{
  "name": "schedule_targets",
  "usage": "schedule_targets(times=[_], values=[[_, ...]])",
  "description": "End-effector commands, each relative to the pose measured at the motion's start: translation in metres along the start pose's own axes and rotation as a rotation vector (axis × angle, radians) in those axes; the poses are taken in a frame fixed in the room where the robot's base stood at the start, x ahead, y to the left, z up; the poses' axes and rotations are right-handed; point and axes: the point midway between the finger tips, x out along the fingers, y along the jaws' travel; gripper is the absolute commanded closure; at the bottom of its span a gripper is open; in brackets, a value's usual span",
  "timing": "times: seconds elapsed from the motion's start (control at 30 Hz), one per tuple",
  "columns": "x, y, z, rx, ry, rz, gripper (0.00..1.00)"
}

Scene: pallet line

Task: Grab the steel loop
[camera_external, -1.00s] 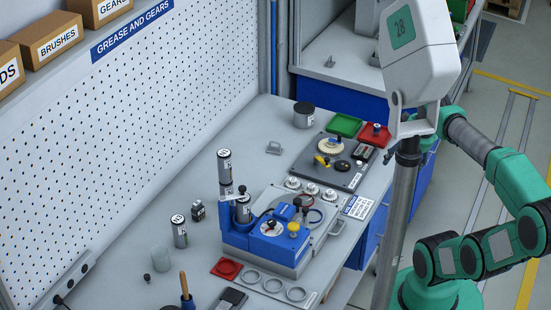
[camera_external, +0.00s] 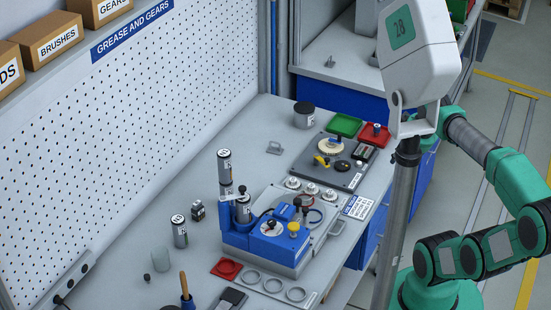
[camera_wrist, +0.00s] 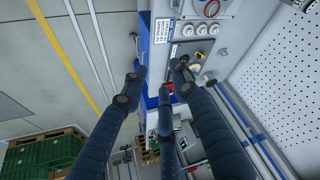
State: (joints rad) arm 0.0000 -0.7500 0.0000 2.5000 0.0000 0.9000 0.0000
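A steel loop-shaped handle (camera_external: 337,227) stands on the right side of the blue and grey machine (camera_external: 268,240) on the bench. A smaller grey steel bracket (camera_external: 273,148) lies alone farther back; I cannot tell for sure which one is the steel loop. In the wrist view my gripper (camera_wrist: 157,88) has its dark fingers spread apart with nothing between them. It is in the air, short of the bench edge. The loop is not clear in the wrist view.
A dark panel with knobs (camera_external: 300,170), a green tray (camera_external: 345,125) and a red tray (camera_external: 381,137) stand behind the machine. Metal cylinders (camera_external: 179,231) stand left of it. Flat rings (camera_external: 273,286) lie at the front. A perforated wall (camera_external: 140,120) bounds the bench.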

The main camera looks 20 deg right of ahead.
Motion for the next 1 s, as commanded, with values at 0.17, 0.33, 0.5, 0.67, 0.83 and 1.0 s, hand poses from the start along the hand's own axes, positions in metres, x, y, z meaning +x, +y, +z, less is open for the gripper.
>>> schedule_targets(times=[0.17,0.33,0.5,0.67,0.83,1.0], values=[[0.0,-0.001,-0.005,0.013,-0.002,-0.003,0.71],[0.0,-0.004,-0.021,0.064,-0.014,-0.013,0.71],[0.002,-0.01,-0.053,0.161,-0.035,-0.029,0.71],[0.009,-0.017,-0.09,0.278,-0.06,-0.047,0.71],[0.02,-0.024,-0.129,0.405,-0.089,-0.063,0.71],[0.035,-0.032,-0.167,0.534,-0.12,-0.075,0.71]])
